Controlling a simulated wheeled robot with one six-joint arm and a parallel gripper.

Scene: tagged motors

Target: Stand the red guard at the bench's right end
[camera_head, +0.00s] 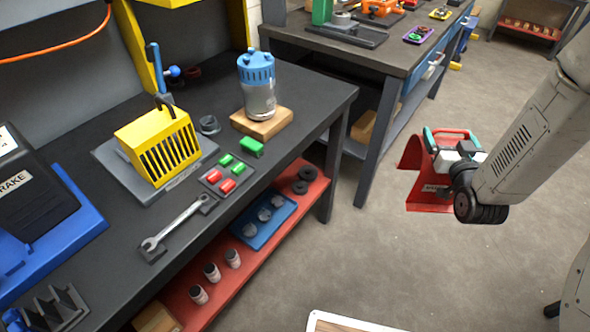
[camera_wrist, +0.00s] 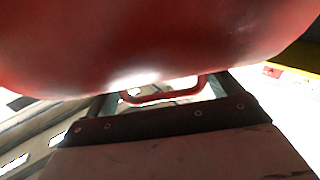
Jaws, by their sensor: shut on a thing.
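The red guard (camera_head: 414,158) is a curved red cover with a handle on top. My gripper (camera_head: 452,135) is shut on its handle and holds it up over the open floor, to the right of the bench and apart from it. In the wrist view the guard (camera_wrist: 150,40) fills the upper part. Its red handle (camera_wrist: 165,96) lies between the two fingers of my gripper (camera_wrist: 163,90). The dark bench (camera_head: 290,82) is at the left in the head view. Its right end holds a blue-topped motor on a wooden block.
The blue-topped motor (camera_head: 258,85), a green block (camera_head: 251,147), a yellow cage (camera_head: 160,145), a tray of red and green pieces (camera_head: 226,173) and a wrench (camera_head: 178,224) occupy the bench. A red lower shelf (camera_head: 220,284) holds parts. A second bench (camera_head: 370,50) stands behind.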

